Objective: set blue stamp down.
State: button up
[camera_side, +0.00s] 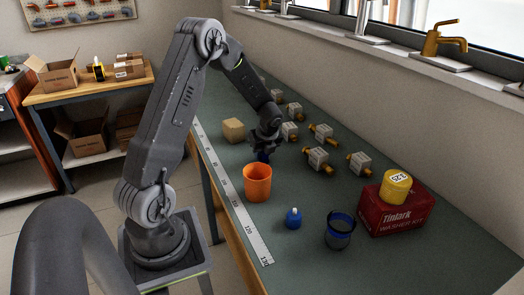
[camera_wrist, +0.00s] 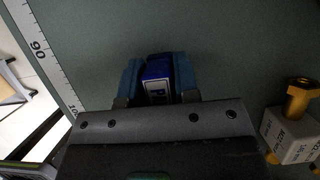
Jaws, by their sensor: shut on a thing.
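My gripper (camera_side: 264,150) is low over the green bench top, behind the orange cup in the side view. In the side view only a small dark blue part of the stamp (camera_side: 263,157) shows under the fingers. I cannot tell whether its underside touches the bench.
An orange cup (camera_side: 257,183) stands close in front of my gripper. A wooden block (camera_side: 233,130) is to its left, and several tagged brass valves (camera_side: 317,158) lie to its right. A blue bottle (camera_side: 293,218), a dark blue-rimmed cup (camera_side: 339,231) and a red box (camera_side: 395,209) stand nearer.

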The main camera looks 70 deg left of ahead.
jog(key=o, duration=0.9)
jog(key=shift+f, duration=0.1)
jog(key=v, duration=1.2)
jog(key=s+d+r+n+t+h, duration=0.1)
jog(key=s+d+r+n+t, duration=0.15)
jog(key=d+r+n, duration=0.4)
jog(key=s+d+r+n+t+h, duration=0.1)
jog(key=s+d+r+n, duration=0.15)
jog(key=d, duration=0.65)
jog(key=s+d+n+h, duration=0.1)
jog(key=s+d+n, duration=0.2)
jog(key=s+d+r+n+t, duration=0.1)
jog(key=s+d+n, duration=0.2)
jog(key=s+d, duration=0.1)
jog(key=s+d+r+n+t+h, duration=0.1)
jog(key=s+d+n, duration=0.2)
jog(key=shift+s+d+r+h, duration=0.1)
jog(key=shift+s+d+h, duration=0.1)
jog(key=shift+s+h, duration=0.15)
